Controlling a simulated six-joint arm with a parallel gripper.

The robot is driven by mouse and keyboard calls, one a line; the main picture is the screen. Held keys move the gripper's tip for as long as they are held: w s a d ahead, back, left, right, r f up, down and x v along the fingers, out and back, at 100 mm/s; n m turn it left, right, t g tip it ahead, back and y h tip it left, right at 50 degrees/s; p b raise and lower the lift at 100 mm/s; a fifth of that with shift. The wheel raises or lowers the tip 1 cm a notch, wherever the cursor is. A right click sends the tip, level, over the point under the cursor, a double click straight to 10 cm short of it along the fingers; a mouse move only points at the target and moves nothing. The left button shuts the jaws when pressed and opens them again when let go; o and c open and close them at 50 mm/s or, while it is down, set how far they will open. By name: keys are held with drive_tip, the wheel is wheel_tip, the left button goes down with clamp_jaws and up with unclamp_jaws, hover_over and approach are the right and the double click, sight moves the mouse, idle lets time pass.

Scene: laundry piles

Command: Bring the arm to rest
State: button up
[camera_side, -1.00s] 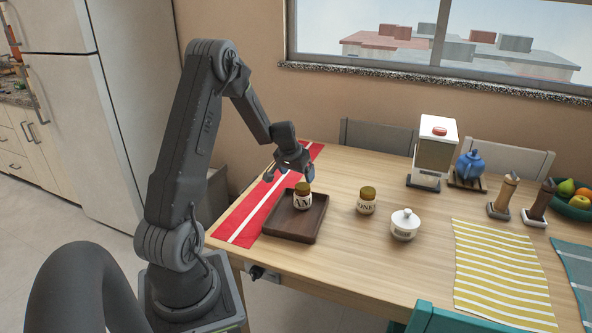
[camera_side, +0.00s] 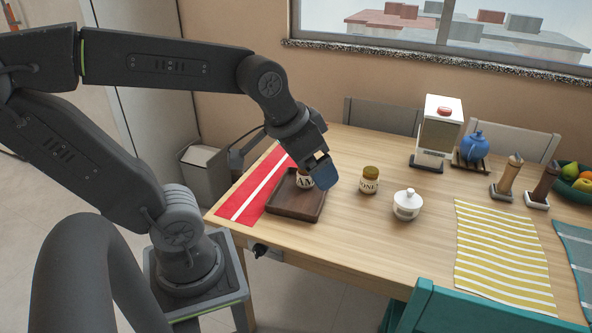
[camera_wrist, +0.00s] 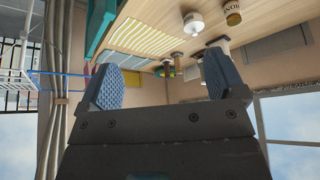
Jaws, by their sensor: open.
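My gripper (camera_side: 322,170) is above and in front of the wooden tray (camera_side: 297,210) in the side view, partly covering a labelled jar (camera_side: 303,182) that sits in the tray. In the wrist view my gripper (camera_wrist: 165,82) has its two blue pads wide apart with nothing between them. The jar's lid is hidden behind the gripper in the side view. I cannot tell the exact gap between gripper and jar.
A honey jar (camera_side: 370,180) and a white lidded bowl (camera_side: 407,205) stand right of the tray. A dispenser (camera_side: 437,132), blue teapot (camera_side: 474,147), two grinders and a fruit bowl (camera_side: 574,184) are farther right. A red runner (camera_side: 243,200) lies under the tray's left side.

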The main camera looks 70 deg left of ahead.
drive_tip(key=shift+m, duration=0.3)
drive_tip(key=s, duration=0.1)
drive_tip(key=s+d, duration=0.1)
drive_tip(key=s, duration=0.1)
drive_tip(key=shift+s+d, duration=0.3)
drive_tip(key=shift+d, duration=0.1)
